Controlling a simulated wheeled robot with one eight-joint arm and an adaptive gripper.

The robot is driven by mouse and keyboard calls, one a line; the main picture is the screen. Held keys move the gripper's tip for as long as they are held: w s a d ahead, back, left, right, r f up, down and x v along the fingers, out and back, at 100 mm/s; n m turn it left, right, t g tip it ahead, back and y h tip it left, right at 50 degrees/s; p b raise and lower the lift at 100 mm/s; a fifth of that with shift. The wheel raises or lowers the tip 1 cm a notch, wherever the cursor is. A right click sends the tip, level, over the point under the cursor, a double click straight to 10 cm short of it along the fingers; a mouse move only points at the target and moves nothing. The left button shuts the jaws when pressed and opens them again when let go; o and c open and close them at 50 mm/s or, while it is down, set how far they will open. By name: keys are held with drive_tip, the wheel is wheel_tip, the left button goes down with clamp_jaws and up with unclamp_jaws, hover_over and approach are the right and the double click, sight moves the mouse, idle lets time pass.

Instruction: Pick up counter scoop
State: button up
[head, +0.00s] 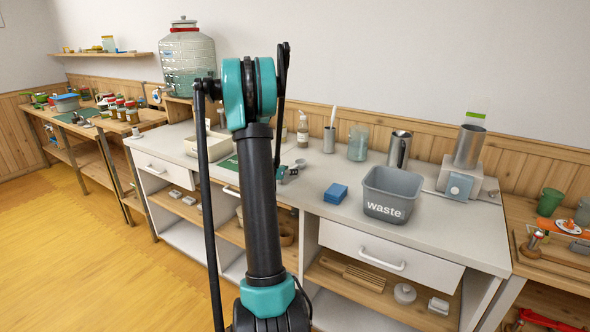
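My arm rises through the middle of the head view and hides part of the white counter (290,205). A small dark and teal piece at the arm's right edge looks like the end of my gripper (287,174), low over the counter. Its fingers are too small and covered to read. A small grey-blue item (300,163) right beside it may be the counter scoop, but I cannot make out its shape for sure. I cannot tell whether the two touch.
A grey waste bin (388,195) and blue block (336,193) stand to the right. Behind are a steel cup (399,149), a glass jar (358,143) and a pump bottle (303,130). A tapped jar (187,60) stands back left. The counter's front middle is clear.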

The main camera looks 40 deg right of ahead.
clamp_jaws()
drive_tip(key=shift+r, duration=0.1)
wheel_tip(320, 180, up, 20)
idle(0.6)
